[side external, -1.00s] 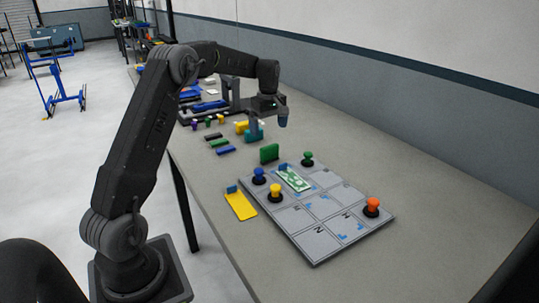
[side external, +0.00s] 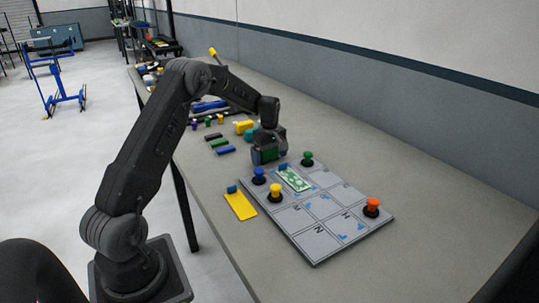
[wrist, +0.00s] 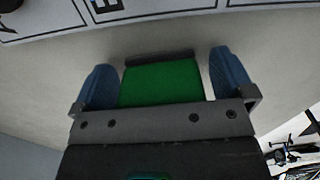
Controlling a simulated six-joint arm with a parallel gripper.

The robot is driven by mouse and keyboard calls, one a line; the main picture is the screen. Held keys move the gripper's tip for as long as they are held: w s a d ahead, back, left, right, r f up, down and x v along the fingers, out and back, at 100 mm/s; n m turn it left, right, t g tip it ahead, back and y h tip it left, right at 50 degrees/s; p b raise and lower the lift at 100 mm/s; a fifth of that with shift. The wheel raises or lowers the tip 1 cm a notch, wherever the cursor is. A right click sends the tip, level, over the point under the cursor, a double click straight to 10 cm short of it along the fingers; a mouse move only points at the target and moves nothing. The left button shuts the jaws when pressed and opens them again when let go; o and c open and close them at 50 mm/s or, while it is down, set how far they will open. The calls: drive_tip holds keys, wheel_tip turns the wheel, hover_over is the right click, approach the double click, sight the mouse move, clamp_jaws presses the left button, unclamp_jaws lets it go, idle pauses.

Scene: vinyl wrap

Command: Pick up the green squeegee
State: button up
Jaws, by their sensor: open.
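The green squeegee (wrist: 160,83) is a flat green block with a dark strip along one edge. In the wrist view it lies between the two blue fingertips of my gripper (wrist: 163,82), with a narrow pale gap beside the right finger. In the side external view the squeegee (side external: 267,154) stands on the table just behind the grid board, partly hidden by my gripper (side external: 268,158), which is down around it. The jaws are open.
The grey grid board (side external: 315,242) holds blue, yellow, green and orange knobs and a green-white card (side external: 294,178). A yellow piece (side external: 241,206) lies left of it. Several small coloured blocks (side external: 225,150) lie behind. The table right of the board is clear.

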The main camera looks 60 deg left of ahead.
drive_tip(key=c, duration=0.9)
drive_tip(key=shift+r, duration=0.15)
drive_tip(key=shift+r, duration=0.25)
wheel_tip(320, 180, up, 4)
drive_tip(key=shift+f, duration=0.2)
drive_tip(key=s+a+r, duration=0.2)
drive_tip(key=s, duration=0.1)
drive_tip(key=s+a+r, duration=0.2)
drive_tip(key=s, duration=0.1)
drive_tip(key=s+a+r, duration=0.2)
drive_tip(key=s, duration=0.2)
drive_tip(key=shift+r, duration=0.35)
